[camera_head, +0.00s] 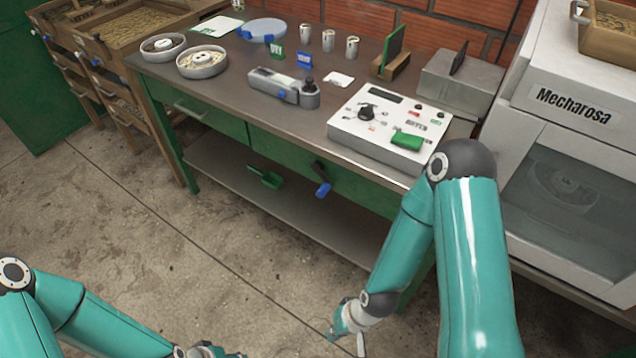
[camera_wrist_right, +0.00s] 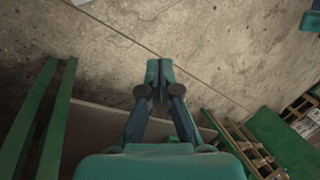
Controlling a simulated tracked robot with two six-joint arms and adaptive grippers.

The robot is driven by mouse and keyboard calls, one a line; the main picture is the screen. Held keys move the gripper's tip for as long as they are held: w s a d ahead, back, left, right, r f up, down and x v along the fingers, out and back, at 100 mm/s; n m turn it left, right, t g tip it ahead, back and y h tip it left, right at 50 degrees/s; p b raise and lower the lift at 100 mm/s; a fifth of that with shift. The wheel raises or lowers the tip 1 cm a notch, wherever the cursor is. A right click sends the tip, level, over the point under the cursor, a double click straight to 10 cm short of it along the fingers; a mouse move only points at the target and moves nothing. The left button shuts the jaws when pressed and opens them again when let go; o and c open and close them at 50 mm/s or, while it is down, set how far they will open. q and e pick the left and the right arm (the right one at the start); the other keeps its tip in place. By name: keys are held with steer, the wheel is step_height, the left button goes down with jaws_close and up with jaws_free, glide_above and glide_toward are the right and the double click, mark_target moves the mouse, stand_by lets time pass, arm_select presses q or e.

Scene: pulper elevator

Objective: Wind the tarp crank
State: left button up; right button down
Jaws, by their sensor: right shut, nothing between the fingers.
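I see no part that I can clearly identify as a tarp crank. A dark bar with a blue grip (camera_head: 322,180) hangs at the front of the green workbench (camera_head: 225,125); I cannot tell what it is. My right gripper (camera_wrist_right: 159,68) is shut and empty in the right wrist view, pointing over bare floor beside the bench. In the head view my right arm comes down in front of the bench's right part, its hand low near the bottom edge. My left arm is at the bottom left, its gripper cut off by the frame.
The bench carries a white control box (camera_head: 345,128), a grey scale-like device (camera_head: 283,88) and round sample trays (camera_head: 203,62). A green scoop (camera_head: 265,177) is below. A white Mecharosa cabinet (camera_head: 570,140) stands at right, wooden drawers (camera_head: 110,65) at left. The concrete floor (camera_head: 150,220) in front is clear.

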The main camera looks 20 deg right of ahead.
steer(key=shift+w+a, duration=0.1)
steer(key=shift+w, duration=0.2)
